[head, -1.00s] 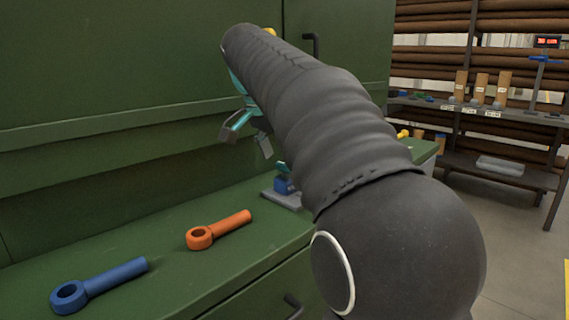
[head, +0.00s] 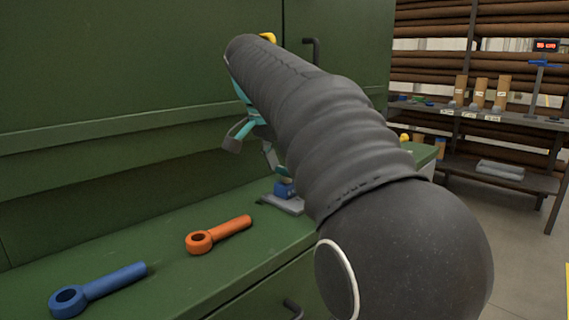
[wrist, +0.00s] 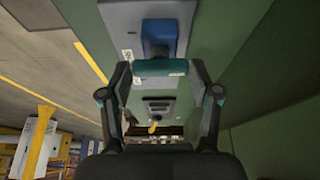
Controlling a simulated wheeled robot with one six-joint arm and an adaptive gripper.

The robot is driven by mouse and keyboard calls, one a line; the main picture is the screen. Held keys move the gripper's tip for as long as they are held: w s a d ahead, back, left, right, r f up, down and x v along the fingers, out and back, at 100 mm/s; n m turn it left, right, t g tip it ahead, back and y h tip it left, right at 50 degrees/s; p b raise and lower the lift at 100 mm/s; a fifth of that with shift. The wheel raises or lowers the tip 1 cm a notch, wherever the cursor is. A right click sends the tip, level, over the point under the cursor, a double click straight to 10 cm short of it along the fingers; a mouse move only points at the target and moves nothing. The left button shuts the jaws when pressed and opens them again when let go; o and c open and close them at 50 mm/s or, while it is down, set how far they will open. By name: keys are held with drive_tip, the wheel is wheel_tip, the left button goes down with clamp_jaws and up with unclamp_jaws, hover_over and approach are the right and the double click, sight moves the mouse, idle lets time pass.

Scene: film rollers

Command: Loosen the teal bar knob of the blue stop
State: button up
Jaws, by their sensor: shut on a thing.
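The blue stop (head: 285,189) stands on a grey plate on the green bench, partly hidden by my arm in the head view. In the wrist view, the blue stop (wrist: 160,34) shows at top centre with the teal bar knob (wrist: 160,68) across it. My gripper (wrist: 160,74) has one finger at each end of the bar and is shut on it. In the head view, my arm hides much of the gripper and the contact.
An orange ring-ended handle (head: 218,234) and a blue ring-ended handle (head: 98,290) lie on the bench (head: 150,235), left of the stop. A green machine wall (head: 130,80) rises behind. A shelf rack (head: 480,115) stands at the right.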

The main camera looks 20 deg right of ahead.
drive_tip(key=n+t, duration=0.1)
drive_tip(key=n, duration=0.3)
drive_tip(key=shift+s+d+y+p, duration=0.1)
drive_tip(key=shift+s+y+p, duration=0.05)
drive_tip(key=shift+y+p, duration=0.2)
drive_tip(key=n+y, duration=0.1)
drive_tip(key=n, duration=0.1)
drive_tip(key=n+t+p, duration=0.1)
drive_tip(key=n, duration=0.1)
drive_tip(key=shift+s+d+y, duration=0.1)
drive_tip(key=shift+d+y, duration=0.1)
drive_tip(key=shift+y, duration=0.15)
drive_tip(key=n+y, duration=0.1)
drive_tip(key=n, duration=0.4)
drive_tip(key=shift+d+t+y, duration=0.15)
drive_tip(key=shift+t+y, duration=0.25)
drive_tip(key=n+y, duration=0.1)
drive_tip(key=n, duration=0.3)
drive_tip(key=shift+d+n+y, duration=0.15)
drive_tip(key=shift+n+y, duration=0.25)
drive_tip(key=shift+g, duration=0.3)
drive_tip(key=o, duration=1.1)
drive_tip(key=shift+o, duration=0.2)
